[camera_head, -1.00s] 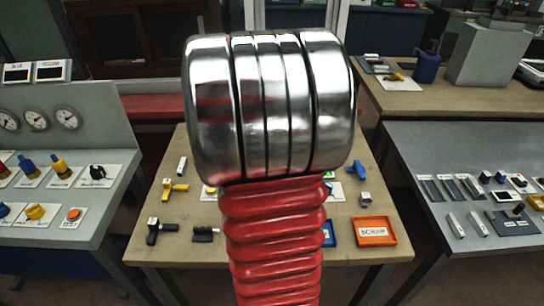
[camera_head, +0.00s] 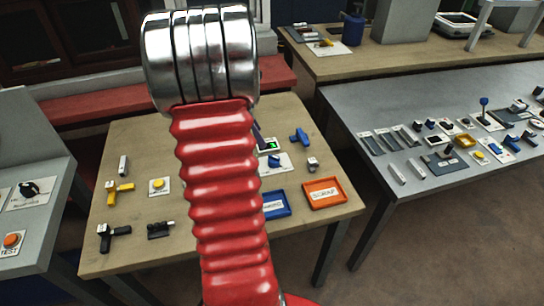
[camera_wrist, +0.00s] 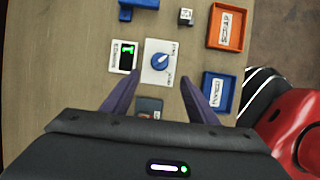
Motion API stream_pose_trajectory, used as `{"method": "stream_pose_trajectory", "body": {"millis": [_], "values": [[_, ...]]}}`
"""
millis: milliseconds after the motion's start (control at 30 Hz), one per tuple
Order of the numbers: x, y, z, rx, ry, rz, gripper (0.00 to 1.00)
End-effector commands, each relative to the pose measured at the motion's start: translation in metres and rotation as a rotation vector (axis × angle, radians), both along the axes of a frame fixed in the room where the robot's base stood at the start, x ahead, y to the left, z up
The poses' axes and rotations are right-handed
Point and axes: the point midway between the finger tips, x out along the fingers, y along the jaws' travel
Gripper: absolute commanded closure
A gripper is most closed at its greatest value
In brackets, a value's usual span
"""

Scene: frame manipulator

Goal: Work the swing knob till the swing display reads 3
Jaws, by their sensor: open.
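A blue knob (camera_wrist: 160,62) sits on a white plate in the wrist view, its pointer tilted. A small dark display (camera_wrist: 124,56) with green marks stands just left of it. I cannot read its digit, and the labels are too blurred to confirm a name. In the head view the knob (camera_head: 275,160) and display (camera_head: 268,146) are on the wooden table, right of my red arm. My gripper (camera_wrist: 160,80) is open and empty, its purple fingers on either side of the knob's lower area in the picture. I cannot tell its height above the plate.
An orange tray (camera_wrist: 230,25) and a blue tray (camera_wrist: 217,92) lie right of the knob. A blue part (camera_wrist: 138,4) and a small grey block (camera_wrist: 186,17) lie beyond it. A yellow button (camera_head: 159,186) is on the table's left. A grey bench (camera_head: 350,110) stands at right.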

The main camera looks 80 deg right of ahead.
Motion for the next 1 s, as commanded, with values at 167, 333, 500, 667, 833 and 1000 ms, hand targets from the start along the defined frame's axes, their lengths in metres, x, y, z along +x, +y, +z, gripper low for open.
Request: {"method": "stream_pose_trajectory", "body": {"millis": [167, 333, 500, 667, 833, 1000], "values": [[-0.008, -0.003, -0.022, 0.004, 0.001, -0.002, 0.47], [-0.017, -0.009, -0.046, 0.004, 0.001, -0.002, 0.47], [-0.025, -0.014, -0.071, 0.003, 0.000, -0.002, 0.47], [-0.033, -0.019, -0.093, 0.004, 0.001, -0.002, 0.47], [-0.040, -0.023, -0.111, 0.001, -0.001, -0.001, 0.47], [-0.043, -0.025, -0.119, 0.001, -0.001, -0.002, 0.47]]}}
